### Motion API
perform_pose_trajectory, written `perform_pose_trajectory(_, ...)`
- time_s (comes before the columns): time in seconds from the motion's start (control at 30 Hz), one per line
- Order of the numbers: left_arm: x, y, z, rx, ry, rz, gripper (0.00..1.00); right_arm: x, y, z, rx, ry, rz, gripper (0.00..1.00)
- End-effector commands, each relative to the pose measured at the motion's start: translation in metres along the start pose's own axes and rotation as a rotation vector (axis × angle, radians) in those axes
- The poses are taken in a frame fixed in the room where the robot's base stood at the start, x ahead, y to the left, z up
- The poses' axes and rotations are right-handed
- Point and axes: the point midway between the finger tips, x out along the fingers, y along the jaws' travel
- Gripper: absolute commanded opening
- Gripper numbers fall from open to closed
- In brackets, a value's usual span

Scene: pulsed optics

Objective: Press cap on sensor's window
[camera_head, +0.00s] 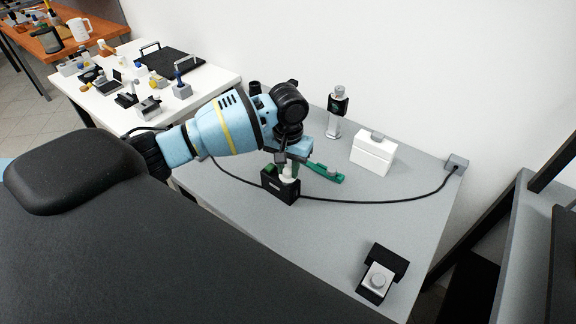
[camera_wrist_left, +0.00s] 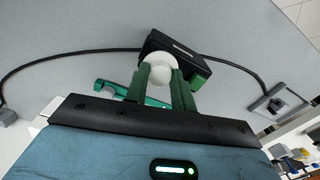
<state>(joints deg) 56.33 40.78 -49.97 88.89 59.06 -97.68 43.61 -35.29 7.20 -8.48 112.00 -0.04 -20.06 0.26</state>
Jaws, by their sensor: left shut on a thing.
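The sensor is a black box (camera_head: 280,187) with a small pale label, standing on the grey table; it also shows in the left wrist view (camera_wrist_left: 185,52). My left gripper (camera_head: 287,167) is just above it, pointing down. In the left wrist view its green fingers (camera_wrist_left: 168,84) are shut on a white rounded cap (camera_wrist_left: 158,72). The cap is at the box's face in that view and hides part of it, window included. I cannot tell whether the cap touches or is seated. My right gripper is not in view.
A black cable (camera_head: 400,199) runs across the grey table (camera_head: 310,245) to a grey block (camera_head: 455,163). A green flat tool (camera_head: 328,174) lies beside the sensor. A white box (camera_head: 373,151) and a dark-banded upright device (camera_head: 337,112) stand behind; a black-and-grey holder (camera_head: 378,280) stands front right.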

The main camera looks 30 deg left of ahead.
Motion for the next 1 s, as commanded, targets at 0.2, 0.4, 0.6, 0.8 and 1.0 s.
perform_pose_trajectory(0.2,0.002,0.0,0.0,0.0,0.0,0.0,0.0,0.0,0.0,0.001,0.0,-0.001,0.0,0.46)
perform_pose_trajectory(0.4,0.004,0.0,0.0,0.0,-0.001,0.0,0.38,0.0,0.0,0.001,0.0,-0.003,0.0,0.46)
perform_pose_trajectory(0.6,0.004,0.0,0.0,0.0,0.0,0.0,0.5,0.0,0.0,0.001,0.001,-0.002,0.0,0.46)
perform_pose_trajectory(0.8,0.002,0.0,0.0,0.0,0.001,0.0,0.5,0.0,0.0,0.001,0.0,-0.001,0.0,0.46)
perform_pose_trajectory(1.0,-0.022,0.0,-0.001,0.0,0.007,0.002,0.5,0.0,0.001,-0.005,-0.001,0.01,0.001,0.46)
